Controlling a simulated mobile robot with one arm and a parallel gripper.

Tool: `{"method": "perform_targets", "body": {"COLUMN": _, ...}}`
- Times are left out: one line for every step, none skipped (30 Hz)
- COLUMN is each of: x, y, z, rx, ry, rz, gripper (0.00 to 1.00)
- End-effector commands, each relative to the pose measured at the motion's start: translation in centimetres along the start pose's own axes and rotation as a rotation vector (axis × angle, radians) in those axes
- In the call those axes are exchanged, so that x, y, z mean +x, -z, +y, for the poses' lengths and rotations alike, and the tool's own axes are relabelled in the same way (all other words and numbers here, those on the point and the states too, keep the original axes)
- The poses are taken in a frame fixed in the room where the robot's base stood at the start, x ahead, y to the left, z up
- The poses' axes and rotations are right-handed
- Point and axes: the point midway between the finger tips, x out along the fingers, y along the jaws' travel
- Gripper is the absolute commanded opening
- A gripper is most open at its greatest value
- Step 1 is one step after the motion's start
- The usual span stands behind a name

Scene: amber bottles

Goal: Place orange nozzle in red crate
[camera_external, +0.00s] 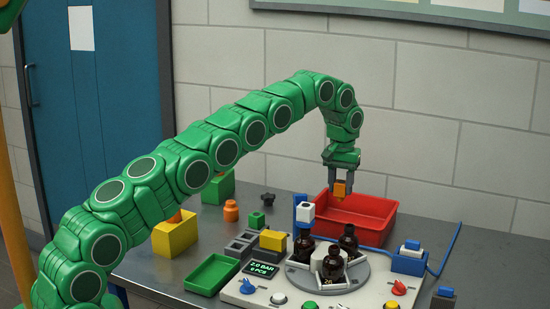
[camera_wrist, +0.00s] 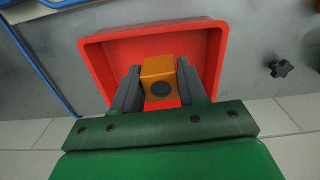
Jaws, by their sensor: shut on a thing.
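The orange nozzle (camera_external: 340,190) is a small block held between the fingers of my gripper (camera_external: 340,182). In the wrist view the orange nozzle (camera_wrist: 159,82) has a dark round spot on its near face, and my gripper (camera_wrist: 160,88) is shut on it from both sides. The red crate (camera_external: 372,234) stands on the table at the back right. In the external view the nozzle appears above the crate's back left part. In the wrist view the red crate (camera_wrist: 100,62) lies behind the nozzle. The crate's visible floor looks empty.
A dark knob (camera_external: 268,199) lies left of the crate. An orange piece (camera_external: 231,211) and a yellow bin (camera_external: 175,235) stand further left. A grey fixture with amber bottles (camera_external: 333,264) is in front of the crate. A blue cable (camera_external: 447,250) runs on the right.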

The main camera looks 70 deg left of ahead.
Motion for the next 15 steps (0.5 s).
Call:
{"method": "perform_targets", "body": {"x": 0.5, "y": 0.6, "z": -0.2, "rx": 0.004, "ry": 0.0, "rz": 0.001, "gripper": 0.08}}
{"method": "perform_targets", "body": {"x": 0.7, "y": 0.8, "z": -0.3, "rx": 0.007, "ry": 0.001, "rz": 0.0, "gripper": 0.08}}
{"method": "perform_targets", "body": {"x": 1.0, "y": 1.2, "z": -0.5, "rx": 0.012, "ry": 0.002, "rz": -0.001, "gripper": 0.08}}
{"method": "perform_targets", "body": {"x": 1.2, "y": 1.4, "z": -0.7, "rx": 0.014, "ry": 0.003, "rz": 0.0, "gripper": 0.08}}
{"method": "perform_targets", "body": {"x": 1.4, "y": 1.7, "z": -0.8, "rx": 0.017, "ry": 0.003, "rz": 0.001, "gripper": 0.08}}
{"method": "perform_targets", "body": {"x": 1.7, "y": 2.0, "z": -1.1, "rx": 0.02, "ry": 0.004, "rz": 0.0, "gripper": 0.08}}
{"method": "perform_targets", "body": {"x": 2.0, "y": 2.3, "z": -1.2, "rx": 0.023, "ry": 0.004, "rz": -0.001, "gripper": 0.08}}
{"method": "perform_targets", "body": {"x": 2.2, "y": 2.5, "z": -1.4, "rx": 0.025, "ry": 0.005, "rz": -0.001, "gripper": 0.08}}
{"method": "perform_targets", "body": {"x": 2.3, "y": 2.8, "z": -1.5, "rx": 0.027, "ry": 0.004, "rz": 0.002, "gripper": 0.08}}
{"method": "perform_targets", "body": {"x": 2.4, "y": 3.0, "z": -1.7, "rx": 0.029, "ry": 0.004, "rz": 0.004, "gripper": 0.08}}
{"method": "perform_targets", "body": {"x": 2.5, "y": 3.2, "z": -1.8, "rx": 0.03, "ry": 0.004, "rz": 0.004, "gripper": 0.08}}
{"method": "perform_targets", "body": {"x": 2.8, "y": 3.4, "z": -1.9, "rx": 0.033, "ry": 0.005, "rz": 0.003, "gripper": 0.08}}
{"method": "perform_targets", "body": {"x": 3.0, "y": 3.4, "z": -2.1, "rx": 0.035, "ry": 0.006, "rz": 0.0, "gripper": 0.08}}
{"method": "perform_targets", "body": {"x": 3.1, "y": 3.5, "z": -2.2, "rx": 0.036, "ry": 0.007, "rz": -0.001, "gripper": 0.08}}
{"method": "perform_targets", "body": {"x": 3.3, "y": 3.6, "z": -2.3, "rx": 0.038, "ry": 0.007, "rz": -0.002, "gripper": 0.08}}
